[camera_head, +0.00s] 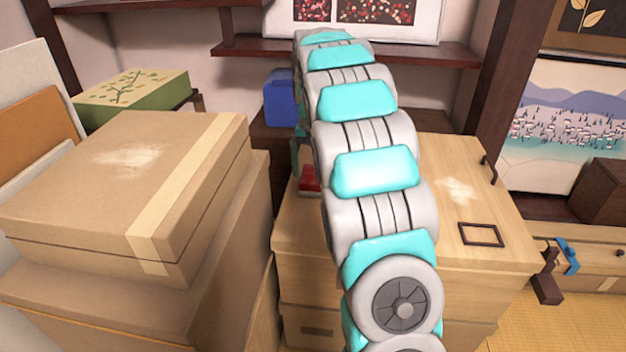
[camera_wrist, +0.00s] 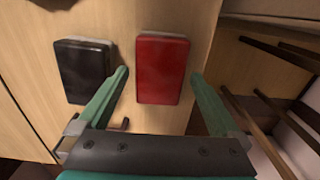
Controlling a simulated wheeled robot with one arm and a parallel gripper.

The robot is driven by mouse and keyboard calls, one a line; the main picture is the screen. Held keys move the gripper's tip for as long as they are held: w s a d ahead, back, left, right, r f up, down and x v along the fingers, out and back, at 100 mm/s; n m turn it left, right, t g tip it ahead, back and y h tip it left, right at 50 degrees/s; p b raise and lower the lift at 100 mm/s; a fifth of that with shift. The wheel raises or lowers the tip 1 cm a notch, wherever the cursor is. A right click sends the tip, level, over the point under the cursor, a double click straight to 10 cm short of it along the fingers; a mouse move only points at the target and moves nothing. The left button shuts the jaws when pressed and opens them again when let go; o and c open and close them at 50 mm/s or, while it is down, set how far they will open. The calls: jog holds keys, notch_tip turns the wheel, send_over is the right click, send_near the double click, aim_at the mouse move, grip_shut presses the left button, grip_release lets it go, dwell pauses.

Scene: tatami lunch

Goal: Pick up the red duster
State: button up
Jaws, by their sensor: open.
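The red duster (camera_wrist: 162,68) is a red block with a pale edge on a light wooden surface. In the wrist view it lies between and beyond the fingertips of my gripper (camera_wrist: 160,80). My gripper is open, with one green finger on each side of the duster's outline and no visible contact. In the head view a red part of the duster (camera_head: 309,181) shows left of my arm on the wooden cabinet (camera_head: 465,160); the rest is hidden by my arm. A similar black block (camera_wrist: 84,70) lies left of the left finger in the wrist view.
Stacked cardboard boxes (camera_head: 120,190) stand close on the left. A blue container (camera_head: 281,98) stands behind the cabinet's left side. A small dark frame (camera_head: 481,235) lies on the cabinet's right part. Dark wooden bars (camera_wrist: 280,115) run along the right of the wrist view.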

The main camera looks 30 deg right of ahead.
notch_tip(320, 180, down, 2)
jog(key=shift+f, duration=0.1)
jog(key=shift+c, duration=0.4)
jog(key=c, duration=1.2)
